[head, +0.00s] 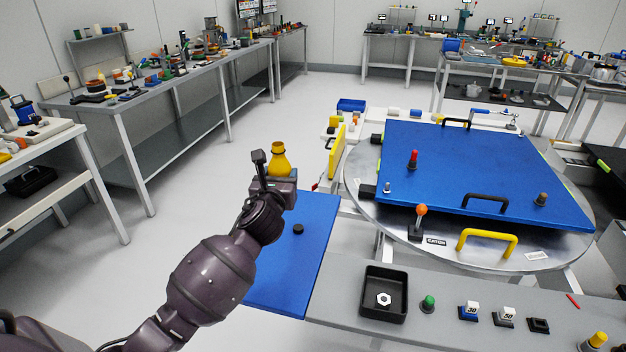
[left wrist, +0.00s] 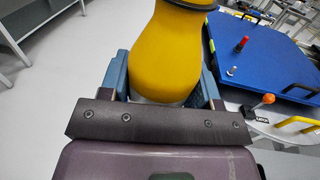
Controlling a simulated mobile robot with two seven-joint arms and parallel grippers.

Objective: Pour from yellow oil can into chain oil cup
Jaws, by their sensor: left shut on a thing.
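The yellow oil can (head: 280,160) stands roughly upright in my left gripper (head: 277,176), above the far left part of the blue board. In the left wrist view the yellow can (left wrist: 168,50) sits between the two blue-grey fingers, which are shut on its body. Its lower end is hidden behind the gripper. I cannot surely pick out the chain oil cup; a small black round piece (head: 298,229) lies on the blue board (head: 285,275), but I cannot tell what it is. My right gripper is not in view.
A round metal turntable (head: 570,238) carries a blue plate (head: 460,165) with handles and knobs. A yellow handle (head: 487,237) and an orange-topped lever (head: 420,212) stand at its front. A black tray (head: 384,309) holds a nut on the grey front ledge. Floor is clear at left.

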